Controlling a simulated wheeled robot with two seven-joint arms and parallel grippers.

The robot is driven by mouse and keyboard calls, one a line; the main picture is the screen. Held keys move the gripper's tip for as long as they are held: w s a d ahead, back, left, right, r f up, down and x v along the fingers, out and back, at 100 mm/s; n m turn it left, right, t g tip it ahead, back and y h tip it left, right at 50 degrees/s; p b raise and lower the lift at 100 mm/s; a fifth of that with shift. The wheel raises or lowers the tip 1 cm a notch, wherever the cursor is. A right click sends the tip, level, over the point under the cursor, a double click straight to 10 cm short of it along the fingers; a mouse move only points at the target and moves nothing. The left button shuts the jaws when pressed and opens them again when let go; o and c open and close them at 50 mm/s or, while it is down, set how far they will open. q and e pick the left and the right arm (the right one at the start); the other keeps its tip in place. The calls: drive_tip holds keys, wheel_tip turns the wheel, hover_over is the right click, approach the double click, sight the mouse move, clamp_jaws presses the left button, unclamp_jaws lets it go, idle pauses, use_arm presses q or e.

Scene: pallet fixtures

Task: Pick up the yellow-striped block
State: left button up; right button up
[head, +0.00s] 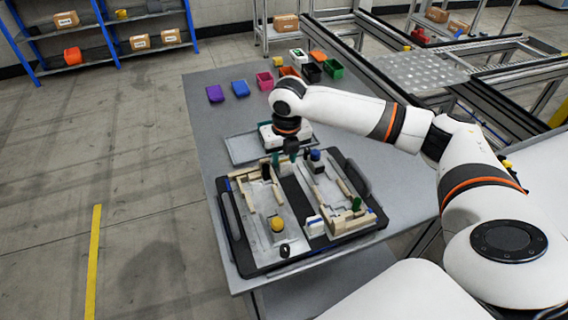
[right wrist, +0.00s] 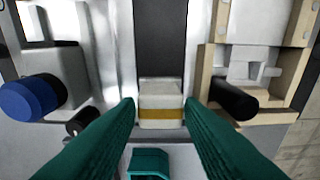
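The yellow-striped block (right wrist: 160,94) is a white block with a yellow band across its near part. In the right wrist view it lies at the centre, at the end of a dark strip. My right gripper (right wrist: 160,108) is open, its two green fingers to either side of the block, with what look like narrow gaps. In the head view my right gripper (head: 283,157) points down over the far end of the black pallet tray (head: 256,266). I cannot make out the striped block there. My left gripper is not in view.
Beside the block in the right wrist view are a blue cylinder (right wrist: 32,98), a black cylinder (right wrist: 234,99) and a teal part (right wrist: 148,163). The tray holds wooden strips and a yellow ball (head: 277,224). Several coloured bins, including a purple one (head: 215,93), stand at the table's far end.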

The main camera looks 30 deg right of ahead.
wheel_tip(320, 180, down, 2)
drive_tip(key=shift+w, duration=0.1)
drive_tip(key=shift+c, duration=0.2)
drive_tip(key=c, duration=0.6)
drive_tip(key=shift+o, duration=0.2)
drive_tip(key=shift+r, duration=0.15)
